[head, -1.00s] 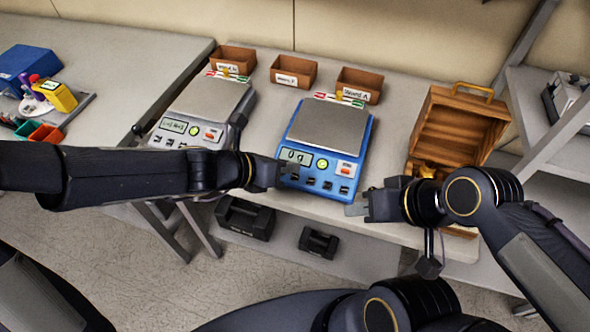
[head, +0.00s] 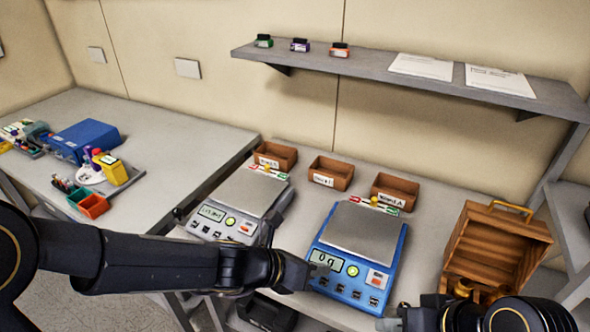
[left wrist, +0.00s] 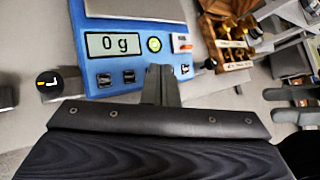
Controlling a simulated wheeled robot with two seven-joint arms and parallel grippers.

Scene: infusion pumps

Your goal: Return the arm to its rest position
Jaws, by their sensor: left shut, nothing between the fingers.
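My left gripper (head: 318,272) is shut and empty at the front left corner of the blue scale (head: 362,235). In the left wrist view its closed fingers (left wrist: 160,85) stand in front of the blue scale (left wrist: 130,68), whose display reads 0 g. I cannot tell whether the fingers touch the scale. My right gripper (head: 392,322) is at the bottom edge of the head view, in front of the table; its fingers are too small and cut off to judge.
A grey scale (head: 243,195) stands left of the blue one. Three brown bins (head: 330,172) line the back. A wooden box (head: 495,240) stands at the right. A shelf (head: 420,85) hangs on the wall. A side table (head: 150,130) holds a blue box (head: 88,138).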

